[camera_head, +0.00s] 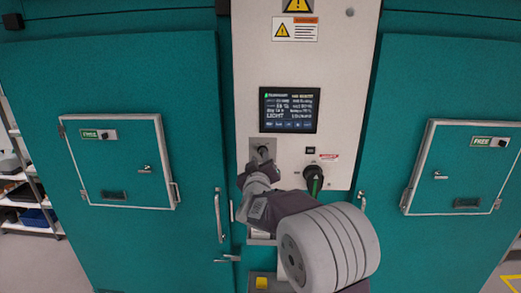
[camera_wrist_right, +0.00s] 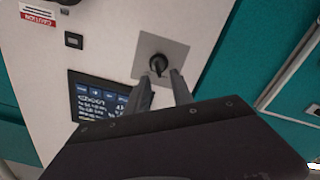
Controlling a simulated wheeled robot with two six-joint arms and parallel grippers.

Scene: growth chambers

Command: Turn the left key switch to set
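The left key switch (camera_head: 262,149) is a small dark key on a square grey plate (camera_head: 254,146), low on the left of the white panel, under the screen. My right gripper (camera_head: 257,166) is in front of it and partly covers the plate. In the right wrist view the black key (camera_wrist_right: 158,63) stands out from the plate (camera_wrist_right: 177,52). The two grey fingers of my right gripper (camera_wrist_right: 163,75) are apart, with the key at their tips; I cannot tell whether they touch it. My left gripper is not in view.
A lit screen (camera_head: 290,109) is above the switch. A black rotary handle with a green mark (camera_head: 313,180) and a small black switch (camera_head: 310,150) are to its right. Teal chamber doors with small hatches (camera_head: 118,160) flank the panel. A door handle (camera_head: 219,216) is at lower left.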

